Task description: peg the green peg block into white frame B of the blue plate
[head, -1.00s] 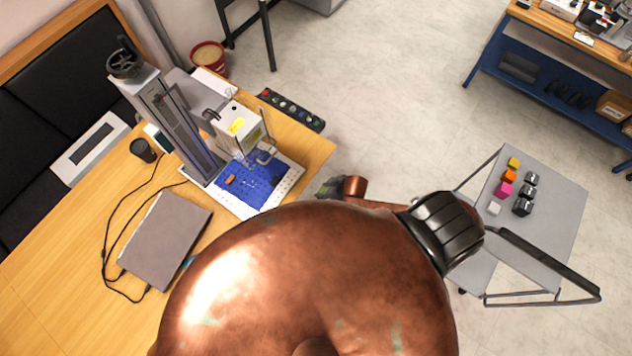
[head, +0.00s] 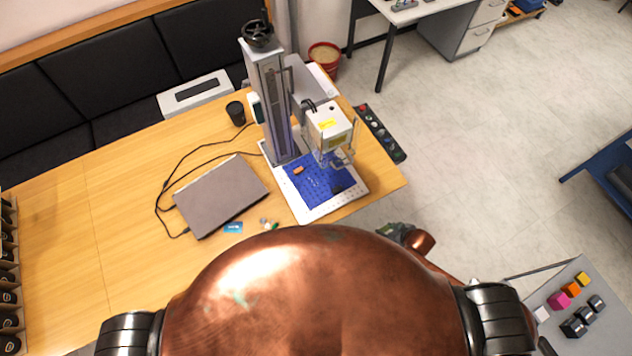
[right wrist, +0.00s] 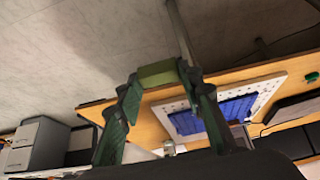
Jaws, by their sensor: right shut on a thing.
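The green peg block (right wrist: 158,73) shows between the fingertips of my right gripper (right wrist: 160,77) in the right wrist view; the gripper is shut on it. In the head view my right gripper (head: 393,229) shows only in part behind my copper arm, in front of the desk's right corner, and I cannot make out the block there. The blue plate (head: 318,184) lies on a white perforated base under the marker head; it also shows in the right wrist view (right wrist: 222,112). White frame B is too small to tell. My left gripper is out of view.
The laser marker column (head: 270,100) and its head (head: 330,126) stand over the plate. An orange piece (head: 298,170) lies on the plate. A laptop (head: 222,196) is to the left. A grey side table (head: 610,283) with coloured and dark cubes stands at the lower right.

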